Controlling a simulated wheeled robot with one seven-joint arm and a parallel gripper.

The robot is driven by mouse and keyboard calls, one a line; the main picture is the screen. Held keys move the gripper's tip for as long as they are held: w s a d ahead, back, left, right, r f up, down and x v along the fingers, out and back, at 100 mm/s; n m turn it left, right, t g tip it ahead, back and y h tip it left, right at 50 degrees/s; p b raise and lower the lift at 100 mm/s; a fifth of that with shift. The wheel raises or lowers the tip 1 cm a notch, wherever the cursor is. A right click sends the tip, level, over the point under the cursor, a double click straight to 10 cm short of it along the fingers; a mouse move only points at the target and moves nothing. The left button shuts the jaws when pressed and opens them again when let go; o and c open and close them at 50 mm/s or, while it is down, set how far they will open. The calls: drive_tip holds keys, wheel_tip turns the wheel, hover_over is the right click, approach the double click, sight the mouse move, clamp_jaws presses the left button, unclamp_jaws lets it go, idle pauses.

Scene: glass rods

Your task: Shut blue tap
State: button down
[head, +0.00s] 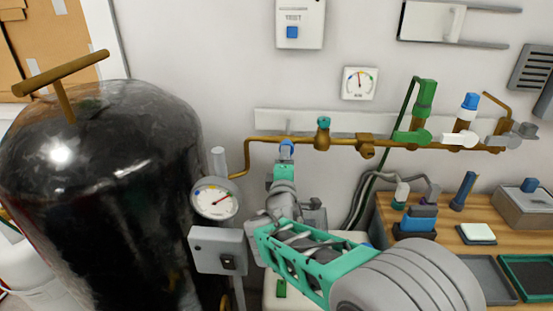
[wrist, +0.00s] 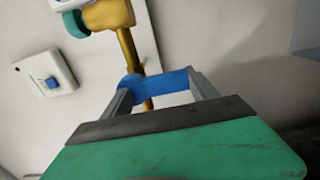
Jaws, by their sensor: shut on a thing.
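The blue tap (head: 286,149) sits on the brass pipe (head: 262,141), right of the black tank, mostly behind my gripper in the head view. In the wrist view its blue handle (wrist: 168,84) lies across the brass pipe (wrist: 128,50). My gripper (head: 285,158) reaches up to the tap from below. In the wrist view my gripper (wrist: 160,88) has one grey finger at each end of the blue handle and is shut on it. The tap's far side is hidden.
A large black tank (head: 100,160) with a pressure gauge (head: 215,200) stands at left. A teal-topped fitting (head: 323,125), a green tap (head: 425,100) and a white blue-topped tap (head: 466,112) share the pipe. A wooden bench (head: 455,240) with trays is at right.

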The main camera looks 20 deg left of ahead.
idle(0.4)
drive_tip(key=shift+c, duration=1.1)
unclamp_jaws()
drive_tip(key=shift+s, duration=0.1)
drive_tip(key=b+v, duration=0.1)
drive_tip(key=v, duration=0.6)
drive_tip(key=shift+s, duration=0.3)
drive_tip(key=shift+d, duration=0.15)
